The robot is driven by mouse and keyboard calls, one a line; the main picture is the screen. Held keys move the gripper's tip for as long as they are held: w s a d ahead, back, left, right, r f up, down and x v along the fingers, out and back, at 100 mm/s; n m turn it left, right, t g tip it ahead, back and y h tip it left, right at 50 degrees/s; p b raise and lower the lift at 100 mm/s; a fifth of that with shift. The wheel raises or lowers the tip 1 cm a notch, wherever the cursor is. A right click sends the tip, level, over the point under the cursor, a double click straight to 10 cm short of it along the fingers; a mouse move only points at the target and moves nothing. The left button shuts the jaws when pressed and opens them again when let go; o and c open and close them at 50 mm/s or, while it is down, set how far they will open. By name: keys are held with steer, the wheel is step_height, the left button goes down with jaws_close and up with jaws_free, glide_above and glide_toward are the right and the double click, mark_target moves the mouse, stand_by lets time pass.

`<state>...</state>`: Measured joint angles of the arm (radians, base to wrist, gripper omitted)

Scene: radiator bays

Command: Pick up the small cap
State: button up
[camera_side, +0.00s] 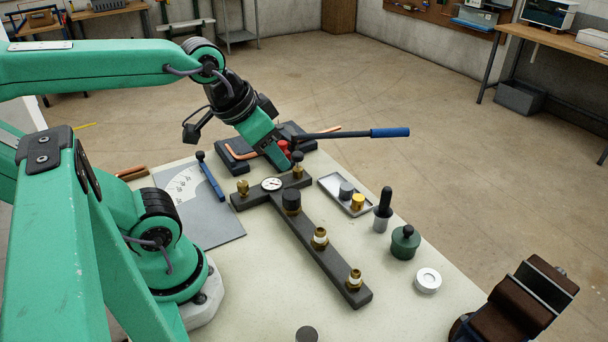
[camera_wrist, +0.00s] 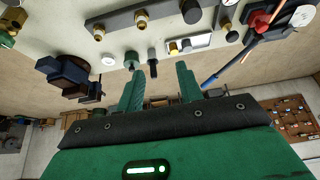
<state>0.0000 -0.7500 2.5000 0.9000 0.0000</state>
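My gripper (camera_side: 281,163) hangs over the far end of the dark manifold bar (camera_side: 325,248) in the side view. In the wrist view my gripper (camera_wrist: 160,70) has its two green fingers apart with nothing between them. I cannot tell for sure which part is the small cap. A shallow tray (camera_side: 330,184) holds a small grey cap (camera_side: 346,190) and a small brass-yellow cap (camera_side: 358,201), side by side. A larger black cap (camera_side: 291,201) sits on the bar, and a smaller dark cap (camera_side: 298,158) stands at its far end, close by my fingers.
A black-handled tool (camera_side: 384,203), a green pot (camera_side: 404,243) and a white ring (camera_side: 428,280) stand along the right edge. A blue-handled lever (camera_side: 388,132) reaches out beyond the bench. A brown clamp (camera_side: 520,305) is at the near right corner.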

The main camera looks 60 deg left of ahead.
steer(key=shift+w, duration=0.1)
steer(key=shift+c, duration=0.3)
steer(key=m+g, duration=0.2)
steer(key=g, duration=0.3)
glide_above(359, 197)
steer(key=f, duration=1.4)
steer(key=shift+s+d+f, duration=0.1)
steer(key=shift+s+f, duration=0.1)
steer(key=shift+f, duration=0.1)
steer(key=shift+w+f+m+g, duration=0.3)
steer(key=shift+f, duration=0.15)
steer(key=shift+s+f, duration=0.15)
steer(key=shift+f, duration=3.75)
